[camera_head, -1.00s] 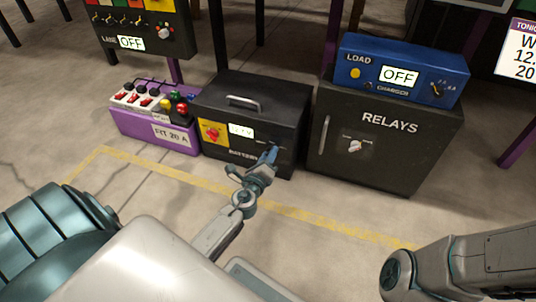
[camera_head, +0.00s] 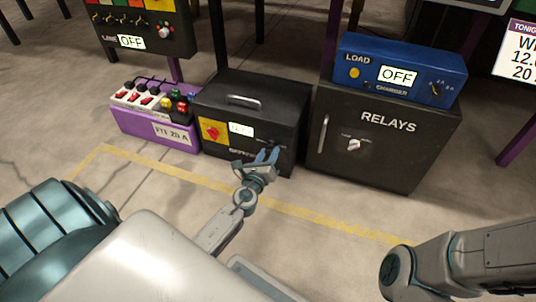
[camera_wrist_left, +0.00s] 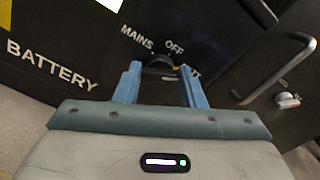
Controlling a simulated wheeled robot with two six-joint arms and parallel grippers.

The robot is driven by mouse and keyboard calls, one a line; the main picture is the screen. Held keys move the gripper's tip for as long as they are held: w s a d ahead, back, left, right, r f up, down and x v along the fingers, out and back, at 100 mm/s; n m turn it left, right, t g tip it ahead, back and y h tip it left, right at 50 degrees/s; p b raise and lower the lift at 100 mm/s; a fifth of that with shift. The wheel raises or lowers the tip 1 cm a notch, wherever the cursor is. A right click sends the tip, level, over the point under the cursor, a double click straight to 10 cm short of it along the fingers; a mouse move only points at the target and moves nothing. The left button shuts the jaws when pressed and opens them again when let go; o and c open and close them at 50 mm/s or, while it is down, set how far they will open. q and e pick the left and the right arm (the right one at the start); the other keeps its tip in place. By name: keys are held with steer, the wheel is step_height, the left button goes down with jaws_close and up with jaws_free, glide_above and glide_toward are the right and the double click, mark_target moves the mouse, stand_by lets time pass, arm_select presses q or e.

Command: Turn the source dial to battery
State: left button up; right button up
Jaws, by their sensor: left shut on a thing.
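The black battery box (camera_head: 253,88) stands on the floor in the middle of the head view. Its front carries the source dial (camera_wrist_left: 159,69), a dark knob seen in the left wrist view, with the labels MAINS and OFF around it and a third label mostly hidden behind a finger. My left gripper (camera_head: 266,157) is at the lower right of the box front. Its two blue fingers (camera_wrist_left: 160,78) lie on either side of the dial and are shut on it. The fingers partly hide the dial, so I cannot tell its exact setting.
A black RELAYS cabinet (camera_head: 326,165) with a blue charger (camera_head: 360,62) on top stands close on the right. A purple box (camera_head: 133,122) with switches stands on the left. Yellow tape (camera_head: 315,217) marks the open floor in front.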

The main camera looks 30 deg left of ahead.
arm_select(q)
steer(key=o, duration=1)
steer(key=shift+s, duration=0.1)
steer(key=v, duration=1)
steer(key=shift+s, duration=0.35)
